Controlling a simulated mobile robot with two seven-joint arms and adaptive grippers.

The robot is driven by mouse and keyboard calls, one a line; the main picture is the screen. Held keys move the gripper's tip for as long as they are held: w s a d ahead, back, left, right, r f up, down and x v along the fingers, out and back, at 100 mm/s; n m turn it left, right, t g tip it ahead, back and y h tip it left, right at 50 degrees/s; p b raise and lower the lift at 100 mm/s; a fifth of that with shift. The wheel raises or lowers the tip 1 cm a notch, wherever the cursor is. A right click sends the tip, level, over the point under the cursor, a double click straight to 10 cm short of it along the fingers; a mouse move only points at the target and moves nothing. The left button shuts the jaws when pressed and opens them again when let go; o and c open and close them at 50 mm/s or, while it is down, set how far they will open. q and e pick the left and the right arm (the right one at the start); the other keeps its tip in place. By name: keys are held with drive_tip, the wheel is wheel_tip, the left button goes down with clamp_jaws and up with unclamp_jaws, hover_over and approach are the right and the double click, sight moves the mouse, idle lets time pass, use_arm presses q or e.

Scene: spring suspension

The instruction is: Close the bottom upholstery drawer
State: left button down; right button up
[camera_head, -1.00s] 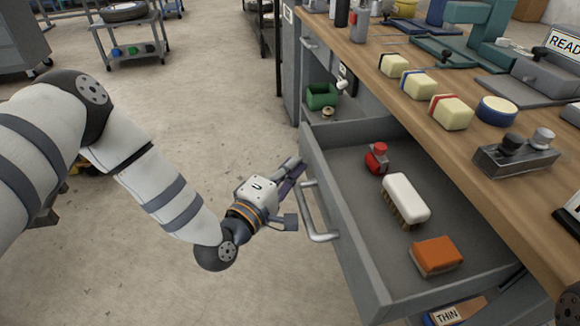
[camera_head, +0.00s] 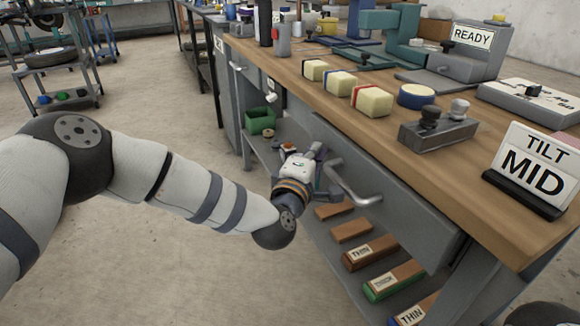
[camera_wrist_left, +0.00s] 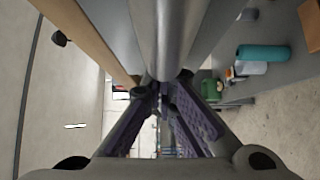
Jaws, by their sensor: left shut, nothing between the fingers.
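The grey drawer front (camera_head: 400,215) is under the wooden bench top and looks pushed in, with its inside hidden; I cannot tell whether a small gap is left. Its metal handle (camera_head: 356,190) sticks out toward the aisle. My left gripper (camera_head: 324,160) is at the far end of the handle, close to the drawer front, with its fingers shut and empty. In the left wrist view, the purple-padded fingers (camera_wrist_left: 168,108) sit just below a silver bar, apparently the handle (camera_wrist_left: 160,40); contact is unclear. My right gripper is not in view.
Labelled bars (camera_head: 372,252) lie on the open shelf below the drawer. A green bin (camera_head: 260,121) stands on a shelf beyond my gripper. Cream blocks (camera_head: 372,101) and a TILT MID sign (camera_head: 530,168) stand on the bench top (camera_head: 450,175). The floor at left is open.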

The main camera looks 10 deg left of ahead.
use_arm(q)
drive_tip(key=shift+w+d+b, duration=0.45)
drive_tip(key=shift+w+d, duration=0.3)
drive_tip(key=shift+d, duration=0.35)
drive_tip(key=shift+d+r, duration=0.1)
drive_tip(key=shift+d, duration=0.05)
drive_tip(key=shift+r, duration=0.1)
